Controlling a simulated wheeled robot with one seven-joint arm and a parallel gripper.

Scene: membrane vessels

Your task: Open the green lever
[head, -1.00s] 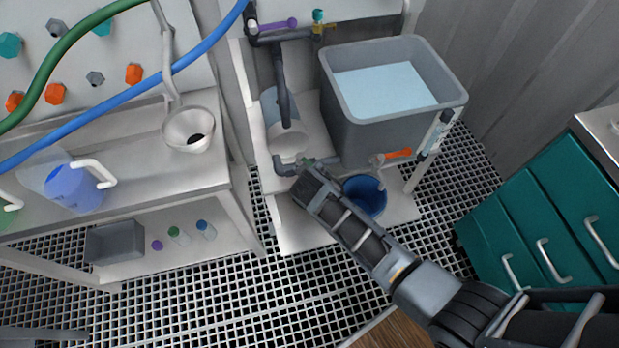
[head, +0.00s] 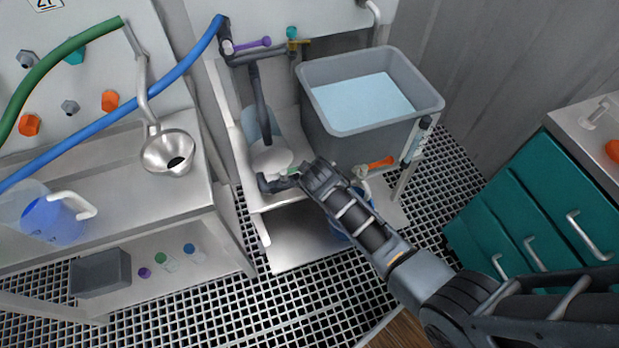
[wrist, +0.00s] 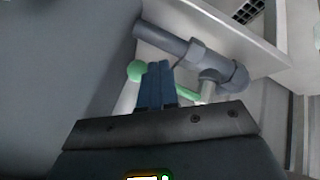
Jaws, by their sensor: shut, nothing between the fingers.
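The green lever has a round green knob (wrist: 135,70) in the wrist view, and its green bar (wrist: 188,95) shows to the right of my fingers. The part between is hidden behind the fingers. My gripper (wrist: 158,72) is shut and empty, its fingertips across the lever in the picture; I cannot tell whether they touch it. A grey pipe (wrist: 165,40) with a joint lies just beyond. In the head view a small bit of the green lever (head: 293,170) shows beside my gripper (head: 304,172), at the low dark pipe (head: 272,184).
A grey tub of water (head: 318,110) stands right behind my gripper, with an orange lever (head: 381,162) low at its front. A blue bucket (head: 340,236) is mostly hidden by my arm. A bench with a funnel (head: 168,152) is left; teal drawers (head: 520,215) are right.

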